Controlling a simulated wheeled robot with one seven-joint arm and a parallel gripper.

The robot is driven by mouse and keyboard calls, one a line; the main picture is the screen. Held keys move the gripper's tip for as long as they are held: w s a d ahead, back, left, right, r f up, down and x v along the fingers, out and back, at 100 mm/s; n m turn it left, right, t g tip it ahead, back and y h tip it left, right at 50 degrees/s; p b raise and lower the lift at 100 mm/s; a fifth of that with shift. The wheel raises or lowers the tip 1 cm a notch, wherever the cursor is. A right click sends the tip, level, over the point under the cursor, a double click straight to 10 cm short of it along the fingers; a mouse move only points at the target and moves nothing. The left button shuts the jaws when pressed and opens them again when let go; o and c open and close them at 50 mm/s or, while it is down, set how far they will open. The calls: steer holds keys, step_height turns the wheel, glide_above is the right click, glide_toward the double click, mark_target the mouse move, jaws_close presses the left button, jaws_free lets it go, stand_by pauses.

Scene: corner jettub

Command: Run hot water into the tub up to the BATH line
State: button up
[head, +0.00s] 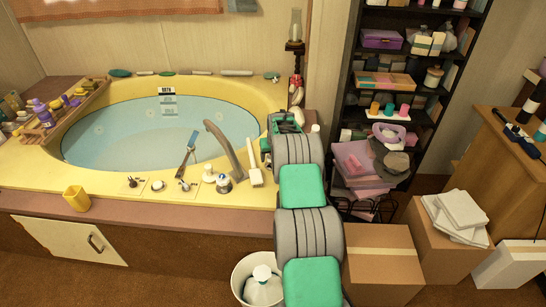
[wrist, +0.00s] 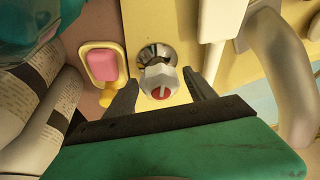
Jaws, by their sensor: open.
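The yellow tub (head: 92,178) holds pale blue water (head: 150,130). A curved spout (head: 225,145) arches over the near rim and shows in the wrist view (wrist: 292,115). I see no stream from it. In the wrist view, a silver knob with a red mark (wrist: 160,82) lies between the spread fingers of my open gripper (wrist: 160,77); contact is unclear. In the head view my arm seems to hide this knob.
Another tap knob (head: 224,184) stands left of the spout base. A white handle (head: 256,177) is right of it. A pink soap in a dish (wrist: 103,65) lies near my left finger. A yellow cup (head: 77,198) is on the near ledge. Cardboard boxes (head: 382,265) stand right.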

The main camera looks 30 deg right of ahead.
steer(key=p+v, duration=0.1)
steer(key=v, duration=0.6)
steer(key=shift+r, duration=0.35)
steer(key=shift+s, duration=0.15)
steer(key=s+a+r+n+p, duration=0.1)
steer(key=s+a+r+p, duration=0.25)
steer(key=a+r, duration=0.45)
steer(key=s+a+r+y+p, duration=0.1)
steer(key=s+a+r+p, duration=0.3)
steer(key=r, duration=0.5)
steer(key=s+a+r+n+p, duration=0.1)
steer(key=s+a+r+p, duration=0.15)
steer(key=a+r, duration=0.6)
steer(key=s+a+r+p, duration=0.3)
steer(key=s+a, duration=0.1)
steer(key=s, duration=0.3)
steer(key=s+a+r+n+p, duration=0.1)
steer(key=s+a+r+p, duration=0.2)
steer(key=s, duration=0.5)
steer(key=s+a+r+n+g+p, duration=0.1)
steer(key=s+a+r+p, duration=0.2)
steer(key=s+a, duration=0.2)
steer(key=s, duration=0.2)
steer(key=shift+s+a+y, duration=0.25)
steer(key=shift+s+y, duration=0.05)
steer(key=shift+s, duration=0.1)
